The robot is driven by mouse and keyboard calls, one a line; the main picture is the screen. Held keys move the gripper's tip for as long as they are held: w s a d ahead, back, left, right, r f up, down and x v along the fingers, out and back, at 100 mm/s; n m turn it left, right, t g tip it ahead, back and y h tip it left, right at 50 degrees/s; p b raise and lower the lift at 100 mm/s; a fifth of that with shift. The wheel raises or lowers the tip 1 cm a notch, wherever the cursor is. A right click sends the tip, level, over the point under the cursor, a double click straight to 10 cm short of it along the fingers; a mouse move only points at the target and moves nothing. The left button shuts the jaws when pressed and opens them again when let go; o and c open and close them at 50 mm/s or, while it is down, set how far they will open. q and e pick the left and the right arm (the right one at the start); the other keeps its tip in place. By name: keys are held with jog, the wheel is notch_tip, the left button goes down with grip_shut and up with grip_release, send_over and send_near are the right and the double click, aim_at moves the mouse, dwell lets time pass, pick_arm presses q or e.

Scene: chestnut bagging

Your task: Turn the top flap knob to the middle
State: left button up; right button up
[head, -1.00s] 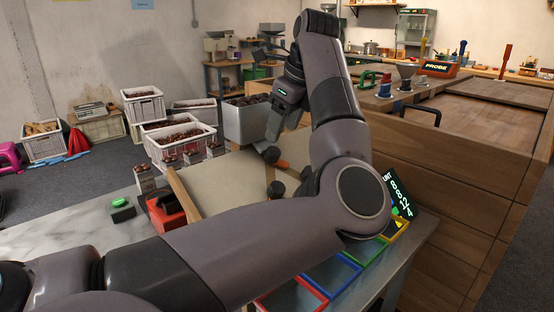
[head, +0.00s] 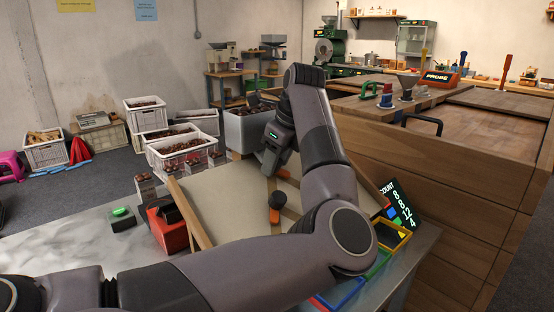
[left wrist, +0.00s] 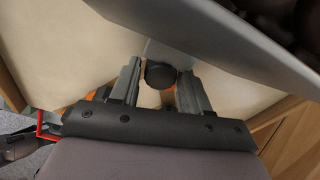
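The slanted pale board (head: 225,205) stands on the table with wooden side rails. A lower flap knob (head: 275,202), orange with a dark end, shows on it. Higher up, a bit of orange (head: 283,173) shows beside my left gripper (head: 272,168), mostly hidden by my arm. In the left wrist view, a round dark knob end (left wrist: 160,75) lies between the two fingers of my left gripper (left wrist: 162,82). The fingers are spread to either side of it; a firm hold is not visible. My right gripper is not in view.
A grey bin (head: 245,130) stands behind the board, and its edge looms close in the left wrist view (left wrist: 235,45). A red box (head: 168,228) and a green button (head: 121,212) are at left. A count display (head: 400,205) and coloured trays (head: 393,235) are at right.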

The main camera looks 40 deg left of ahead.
pick_arm(q)
jog(key=c, duration=0.6)
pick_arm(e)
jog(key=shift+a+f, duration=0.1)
pick_arm(q)
jog(key=shift+r+m, duration=0.1)
jog(key=shift+m, duration=0.2)
jog(key=m+p, duration=0.1)
jog(key=m, duration=0.2)
jog(key=shift+p, duration=0.3)
jog(key=shift+m+g+p, duration=0.4)
jog(key=shift+m+p, duration=0.05)
jog(key=shift+m, duration=1.45)
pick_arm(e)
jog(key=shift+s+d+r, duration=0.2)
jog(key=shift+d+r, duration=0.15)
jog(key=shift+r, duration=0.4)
pick_arm(q)
jog(key=o, duration=1)
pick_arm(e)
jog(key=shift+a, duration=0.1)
